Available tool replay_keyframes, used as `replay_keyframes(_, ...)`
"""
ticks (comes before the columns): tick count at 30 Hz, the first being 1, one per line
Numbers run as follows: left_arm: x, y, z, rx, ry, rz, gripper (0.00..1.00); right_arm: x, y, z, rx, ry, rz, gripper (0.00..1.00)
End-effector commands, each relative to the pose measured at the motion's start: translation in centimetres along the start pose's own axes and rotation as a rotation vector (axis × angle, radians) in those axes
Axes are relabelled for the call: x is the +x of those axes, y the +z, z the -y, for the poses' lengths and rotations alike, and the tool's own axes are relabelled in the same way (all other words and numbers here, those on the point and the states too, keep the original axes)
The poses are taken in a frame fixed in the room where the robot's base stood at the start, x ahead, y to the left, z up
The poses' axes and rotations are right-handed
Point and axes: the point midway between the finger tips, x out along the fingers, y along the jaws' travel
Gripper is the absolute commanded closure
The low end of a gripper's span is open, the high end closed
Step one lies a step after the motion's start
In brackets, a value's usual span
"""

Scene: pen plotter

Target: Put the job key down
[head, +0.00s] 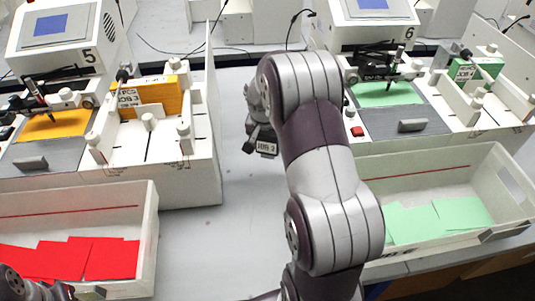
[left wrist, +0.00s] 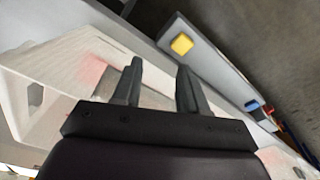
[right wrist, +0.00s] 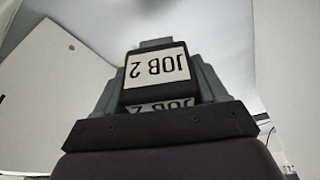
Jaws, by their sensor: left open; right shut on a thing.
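The job key (right wrist: 158,68) is a dark block with a white label reading "JOB 2", seen close in the right wrist view. My right gripper (right wrist: 160,85) is shut on it, one finger on each side. My left gripper (left wrist: 156,85) is open and empty in the left wrist view, near a white tray wall. Whether the key touches the table cannot be told.
Plotter 5 (head: 60,30) stands left and plotter 6 (head: 375,12) right. A bin with red cards (head: 150,215) is front left, one with green cards (head: 505,160) front right. The grey table strip (head: 215,245) between them is clear. A yellow button (left wrist: 181,44) shows in the left wrist view.

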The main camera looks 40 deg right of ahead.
Motion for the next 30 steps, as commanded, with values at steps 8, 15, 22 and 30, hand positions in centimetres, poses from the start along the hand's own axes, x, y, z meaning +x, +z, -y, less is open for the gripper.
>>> replay_keyframes(8, 0.2, 0.0, 0.0, 0.000, 0.000, 0.000, 0.57, 5.0, 1.4, 0.0, -0.003, 0.000, 0.001, 0.58)
replay_keyframes(15, 0.2, 0.0, 0.0, 0.000, 0.000, 0.000, 0.57, 5.6, 1.5, 0.1, -0.002, -0.002, -0.001, 0.58)
replay_keyframes(22, 0.6, 0.1, 0.0, 0.000, 0.000, 0.000, 0.57, 6.0, 1.7, 0.1, -0.002, -0.002, -0.001, 0.21)
replay_keyframes(30, 0.5, 0.1, 0.0, 0.000, 0.000, 0.000, 0.57, 5.9, 1.6, 0.0, -0.002, -0.001, -0.001, 0.03)
